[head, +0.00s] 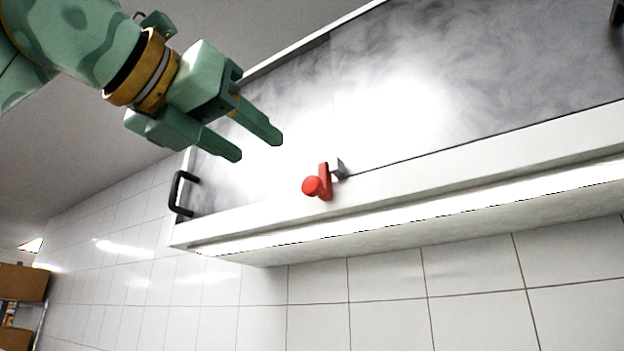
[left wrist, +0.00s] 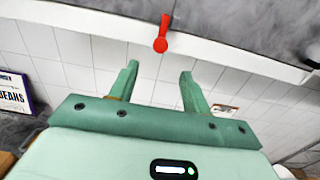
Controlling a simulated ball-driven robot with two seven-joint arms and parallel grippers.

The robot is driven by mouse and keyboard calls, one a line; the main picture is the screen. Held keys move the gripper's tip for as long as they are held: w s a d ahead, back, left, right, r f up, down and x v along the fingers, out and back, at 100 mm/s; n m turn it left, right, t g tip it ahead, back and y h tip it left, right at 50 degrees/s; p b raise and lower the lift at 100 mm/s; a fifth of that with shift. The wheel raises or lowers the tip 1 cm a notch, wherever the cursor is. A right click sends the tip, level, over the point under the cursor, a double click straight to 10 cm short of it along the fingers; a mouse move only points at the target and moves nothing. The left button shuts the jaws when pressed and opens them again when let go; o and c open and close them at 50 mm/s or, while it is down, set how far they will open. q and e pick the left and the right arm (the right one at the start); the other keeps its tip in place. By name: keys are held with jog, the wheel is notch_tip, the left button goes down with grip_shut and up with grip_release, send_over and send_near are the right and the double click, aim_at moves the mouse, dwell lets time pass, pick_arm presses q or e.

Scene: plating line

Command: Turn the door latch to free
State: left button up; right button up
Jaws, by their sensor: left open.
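The door latch (head: 323,182) is a red lever with a round red knob, on the white lower edge of the cabinet front, with a grey metal catch (head: 341,169) beside it. In the left wrist view the red latch (left wrist: 162,38) shows above and between my fingertips. My left gripper (head: 260,144) is open and empty, up and to the left of the latch in the head view, apart from it. Its two fingers (left wrist: 160,72) also show spread in the left wrist view. My right gripper is not in view.
The cabinet has a grey marbled door (head: 440,75) with a black handle (head: 182,192) at its left end. A white tiled wall (head: 390,285) lies below. Cardboard boxes (head: 22,283) stand on a shelf at the far left. The space around the latch is free.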

aim_at(309, 182)
pick_arm(q)
jog(key=p+x, duration=0.4)
jog(key=x, duration=0.9)
jog(key=shift+d+r+p, duration=0.15)
jog(key=shift+d+p, duration=0.05)
jog(key=shift+p, duration=0.1)
jog(key=shift+w+d, duration=0.3)
jog(key=shift+w, duration=0.2)
jog(key=c, duration=0.9)
